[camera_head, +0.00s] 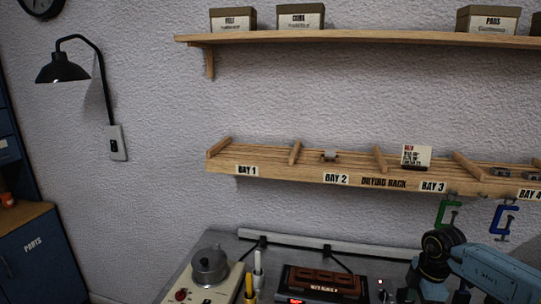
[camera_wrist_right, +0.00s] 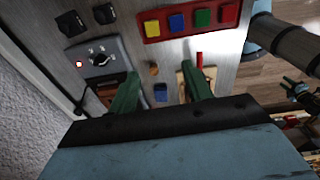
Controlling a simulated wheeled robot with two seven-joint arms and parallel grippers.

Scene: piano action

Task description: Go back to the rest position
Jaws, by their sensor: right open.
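The task names no object. My right arm (camera_head: 480,270) comes in at the lower right of the head view, over the bench; its fingertips are not visible there. In the right wrist view my right gripper (camera_wrist_right: 161,88) shows two green fingers wide apart with nothing held between them. Beyond the fingers lies the bench top with small parts. What looks like my left gripper (camera_wrist_right: 296,92), dark with green tips, shows small at the right edge of the right wrist view; its jaw state is unclear. It is not in the head view.
A drying rack (camera_head: 300,176) and a shelf (camera_head: 370,38) with boxes are on the wall. On the bench are a pot (camera_head: 210,268) on a hot plate and a dark device (camera_head: 323,282). The wrist view shows a dial box (camera_wrist_right: 100,58) and a red button tray (camera_wrist_right: 190,20).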

